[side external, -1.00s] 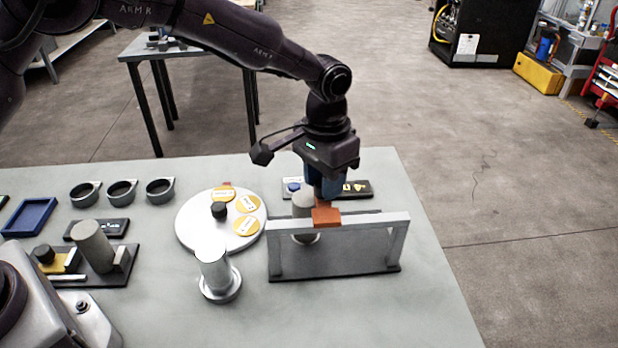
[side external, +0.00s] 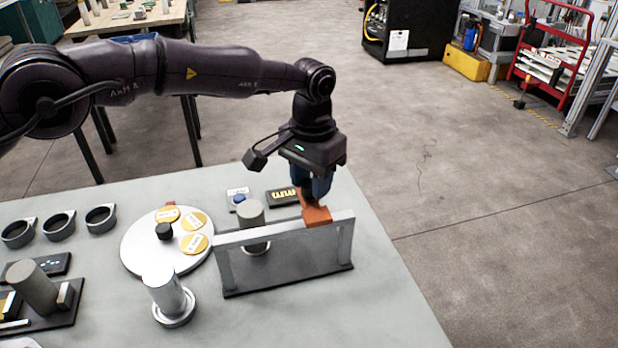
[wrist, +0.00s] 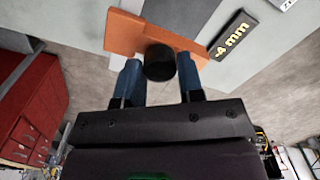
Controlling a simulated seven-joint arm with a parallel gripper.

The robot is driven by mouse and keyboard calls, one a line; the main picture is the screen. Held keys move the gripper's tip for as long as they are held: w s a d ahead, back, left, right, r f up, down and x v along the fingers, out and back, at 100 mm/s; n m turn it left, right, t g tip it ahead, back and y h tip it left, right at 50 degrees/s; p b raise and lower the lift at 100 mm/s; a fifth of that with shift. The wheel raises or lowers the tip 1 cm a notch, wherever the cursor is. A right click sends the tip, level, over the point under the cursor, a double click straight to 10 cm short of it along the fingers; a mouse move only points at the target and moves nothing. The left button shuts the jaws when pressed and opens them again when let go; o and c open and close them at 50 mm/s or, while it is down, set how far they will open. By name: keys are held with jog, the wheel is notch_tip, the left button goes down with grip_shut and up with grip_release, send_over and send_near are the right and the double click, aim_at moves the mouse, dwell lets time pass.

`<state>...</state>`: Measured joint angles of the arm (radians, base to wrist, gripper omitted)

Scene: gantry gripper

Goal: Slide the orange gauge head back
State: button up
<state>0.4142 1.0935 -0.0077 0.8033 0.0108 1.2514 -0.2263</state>
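The orange gauge head (side external: 318,216) sits on the pale top beam of the gantry (side external: 256,232), towards the beam's right end. Part of it reaches behind the beam under my gripper. In the wrist view the orange head (wrist: 126,36) carries a black knob (wrist: 160,64). In the side view my gripper (side external: 312,190) points down just behind the beam. A grey cylinder (side external: 250,214) stands behind the gantry, left of the gauge head.
A white round plate (side external: 140,262) with yellow discs lies left of the gantry. A silver post (side external: 165,295) stands in front of it. A dark label plate (side external: 281,198) lies behind the gantry. Several grey rings (side external: 60,227) are at the left. The table's right edge is near.

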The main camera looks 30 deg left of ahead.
aim_at(308, 184)
jog(key=o, duration=0.4)
jog(key=shift+d, duration=0.1)
jog(key=shift+r, duration=0.15)
notch_tip(308, 184, up, 13)
jog(key=shift+f, duration=0.1)
jog(key=shift+w, duration=0.1)
dwell(0.9)
jog(key=s+a+r+t, duration=0.2)
jog(key=s+a, duration=0.5)
jog(key=s, duration=0.4)
jog(key=s+a+r+n+t, duration=0.1)
jog(key=s+a+r, duration=0.1)
jog(key=s+a, duration=0.6)
jog(key=s+a+r+n+t, duration=0.1)
jog(key=s+a+t, duration=0.1)
jog(key=s+a, duration=0.6)
jog(key=shift+s+a+r+t, duration=0.1)
jog(key=shift+s+r+t, duration=0.1)
jog(key=shift+s, duration=1.25)
jog(key=shift+s+a+r+t, duration=0.1)
jog(key=shift+s+r, duration=0.1)
jog(key=shift+s, duration=1.25)
